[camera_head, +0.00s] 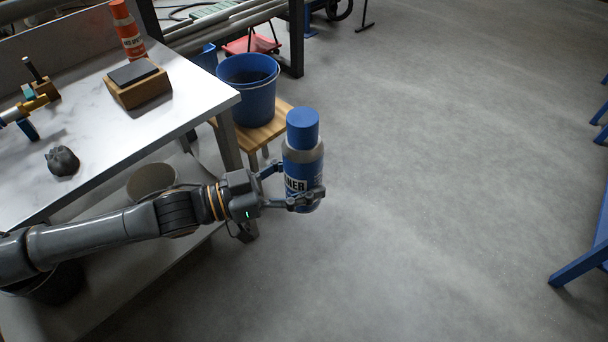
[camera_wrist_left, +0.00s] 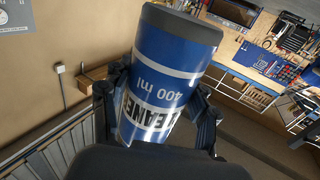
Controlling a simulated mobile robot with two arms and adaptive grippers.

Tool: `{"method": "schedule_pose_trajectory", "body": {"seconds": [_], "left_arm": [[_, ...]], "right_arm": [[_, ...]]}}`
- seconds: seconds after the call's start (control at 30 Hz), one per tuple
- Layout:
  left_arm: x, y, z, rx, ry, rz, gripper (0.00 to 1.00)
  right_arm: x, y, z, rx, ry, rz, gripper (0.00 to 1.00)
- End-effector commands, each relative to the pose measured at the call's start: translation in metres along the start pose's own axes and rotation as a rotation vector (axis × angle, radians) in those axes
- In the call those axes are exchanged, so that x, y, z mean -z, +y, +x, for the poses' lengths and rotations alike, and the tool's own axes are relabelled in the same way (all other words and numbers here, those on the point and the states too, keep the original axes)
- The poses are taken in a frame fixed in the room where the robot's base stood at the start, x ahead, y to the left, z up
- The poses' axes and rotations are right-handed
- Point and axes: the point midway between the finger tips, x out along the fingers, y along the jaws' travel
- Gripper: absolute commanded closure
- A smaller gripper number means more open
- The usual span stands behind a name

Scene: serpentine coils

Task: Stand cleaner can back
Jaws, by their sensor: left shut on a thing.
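The cleaner can (camera_head: 303,165) is blue and grey with a blue cap and a label ending in "NER". My left gripper (camera_head: 300,197) is shut around its lower body and holds it nearly upright in the air, out past the table's right edge. In the left wrist view the can (camera_wrist_left: 170,70) sits between the two fingers of the gripper (camera_wrist_left: 158,120), with "400 ml" on its side and its grey end toward the top of the picture. My right gripper is in neither view.
The metal table (camera_head: 100,140) at left bears an orange spray can (camera_head: 128,32), a wooden block with a dark top (camera_head: 137,84) and a dark lump (camera_head: 62,161). A blue bucket (camera_head: 248,90) stands on a wooden stool (camera_head: 262,130) behind the can. Open grey floor (camera_head: 430,180) lies right.

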Motion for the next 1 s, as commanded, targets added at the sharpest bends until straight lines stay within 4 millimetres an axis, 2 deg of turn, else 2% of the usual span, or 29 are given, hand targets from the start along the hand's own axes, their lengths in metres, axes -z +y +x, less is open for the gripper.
{"method": "schedule_pose_trajectory", "body": {"seconds": [0.63, 0.87, 1.0], "left_arm": [[0.001, -0.005, -0.026, -0.310, 0.001, 0.000, 0.88], [0.001, -0.003, -0.028, -0.332, 0.000, -0.003, 0.88], [-0.003, 0.006, -0.020, -0.340, 0.002, -0.005, 0.88]], "right_arm": [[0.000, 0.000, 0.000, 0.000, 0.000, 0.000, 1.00], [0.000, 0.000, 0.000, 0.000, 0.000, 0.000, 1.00], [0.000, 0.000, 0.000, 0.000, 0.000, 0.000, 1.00]]}}
